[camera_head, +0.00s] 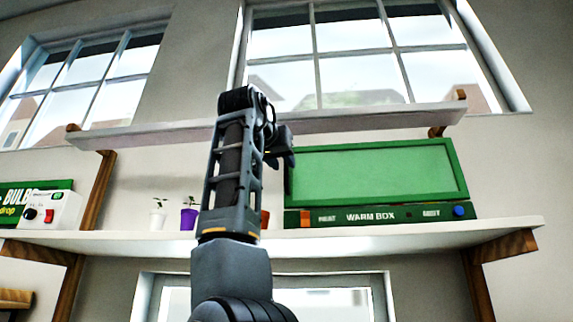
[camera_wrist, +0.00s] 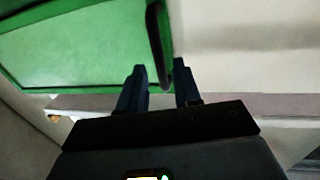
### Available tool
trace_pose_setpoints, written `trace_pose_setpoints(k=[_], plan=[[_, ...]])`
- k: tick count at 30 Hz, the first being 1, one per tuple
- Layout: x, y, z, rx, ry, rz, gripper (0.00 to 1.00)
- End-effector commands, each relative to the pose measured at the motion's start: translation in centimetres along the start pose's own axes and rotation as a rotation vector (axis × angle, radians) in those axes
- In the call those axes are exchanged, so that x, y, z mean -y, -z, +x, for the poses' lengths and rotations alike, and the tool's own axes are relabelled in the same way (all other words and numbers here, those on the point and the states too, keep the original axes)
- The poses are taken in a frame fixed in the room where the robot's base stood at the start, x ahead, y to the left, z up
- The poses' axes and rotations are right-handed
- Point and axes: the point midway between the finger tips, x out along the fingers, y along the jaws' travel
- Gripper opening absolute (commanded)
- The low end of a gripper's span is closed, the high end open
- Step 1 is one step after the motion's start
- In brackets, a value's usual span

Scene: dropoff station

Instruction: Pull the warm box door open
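The warm box (camera_head: 380,214) stands on the white shelf, with its label strip along the bottom. Its green door (camera_head: 375,175) looks shut in the head view. The door also fills the upper left of the wrist view (camera_wrist: 75,50), where a dark bar handle (camera_wrist: 156,35) runs along its edge. My gripper (camera_head: 287,158) is at the door's left edge in the head view. In the wrist view my gripper (camera_wrist: 160,72) has its two fingers apart, with the handle's end appearing between them. I cannot tell whether either finger touches it.
The white shelf (camera_head: 400,234) carries a white pot (camera_head: 157,221), a purple pot (camera_head: 189,218) and a reddish pot (camera_head: 265,219) partly behind my arm. A control box (camera_head: 50,210) stands far left. A narrow upper shelf (camera_head: 350,119) runs just above the warm box.

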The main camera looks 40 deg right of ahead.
Motion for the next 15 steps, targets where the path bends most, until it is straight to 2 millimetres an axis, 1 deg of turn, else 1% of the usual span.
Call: trace_pose_setpoints(k=[1, 3, 6, 10, 15], plan=[[0.0, 0.2, 0.8, 0.002, -0.001, -0.001, 0.33], [0.0, 0.2, 1.8, 0.002, -0.001, 0.0, 0.33], [0.0, 0.1, 2.9, 0.001, 0.0, 0.0, 0.33], [0.0, 0.1, 3.7, -0.001, 0.001, 0.0, 0.33], [0.0, 0.0, 3.9, -0.001, 0.001, 0.001, 0.33]])
